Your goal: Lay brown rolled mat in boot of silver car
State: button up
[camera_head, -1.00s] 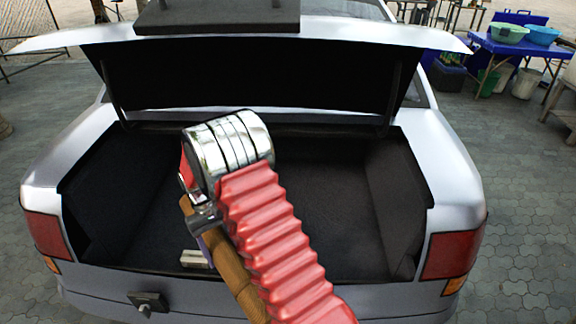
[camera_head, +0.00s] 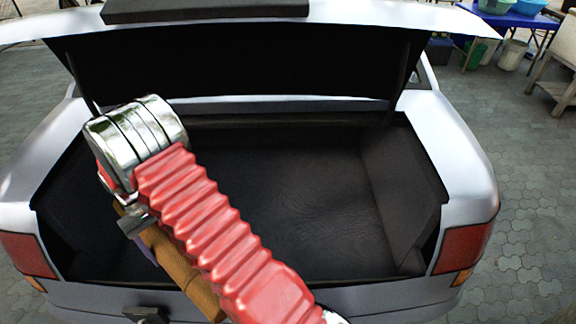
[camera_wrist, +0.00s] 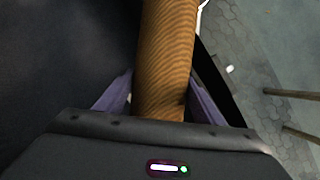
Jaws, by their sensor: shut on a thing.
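The brown rolled mat (camera_wrist: 167,60) is held between the two purple fingers of my gripper (camera_wrist: 160,100) in the wrist view. In the head view the mat (camera_head: 180,270) shows below my red arm, slanting over the left part of the boot opening, partly hidden by the arm. My gripper in the head view is mostly hidden behind the arm. The silver car (camera_head: 465,170) stands with its lid up. Its boot (camera_head: 300,200) is dark-lined and looks empty where visible. I cannot tell how high the mat is above the boot floor.
The raised boot lid (camera_head: 400,14) hangs over the far side of the opening. The middle and right of the boot are free. A blue table (camera_head: 530,22) with basins stands at the back right, on grey paving (camera_head: 535,200).

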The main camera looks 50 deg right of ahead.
jog(key=shift+a, duration=0.3)
jog(key=s+d+r+m+t+y, duration=0.25)
jog(key=d+m, duration=0.45)
jog(key=d, duration=0.4)
jog(key=s+d+r+m+t+y, duration=0.1)
jog(key=d+r+m+y, duration=0.15)
jog(key=d+m, duration=0.6)
jog(key=s+d+r+m+t, duration=0.1)
jog(key=s+d+r+m, duration=0.1)
jog(key=s+d+m, duration=0.2)
jog(key=s+d+r+m+t+h, duration=0.1)
jog(key=s+d+m, duration=0.3)
jog(key=d, duration=0.6)
jog(key=s+d+r+m+t+h, duration=0.1)
jog(key=s+d+r+m+t, duration=0.1)
jog(key=d, duration=0.6)
jog(key=s+r+m, duration=0.1)
jog(key=s+m, duration=0.1)
jog(key=s, duration=0.1)
jog(key=shift+d+f+t, duration=0.1)
jog(key=shift+t, duration=0.15)
jog(key=shift+f, duration=16.3)
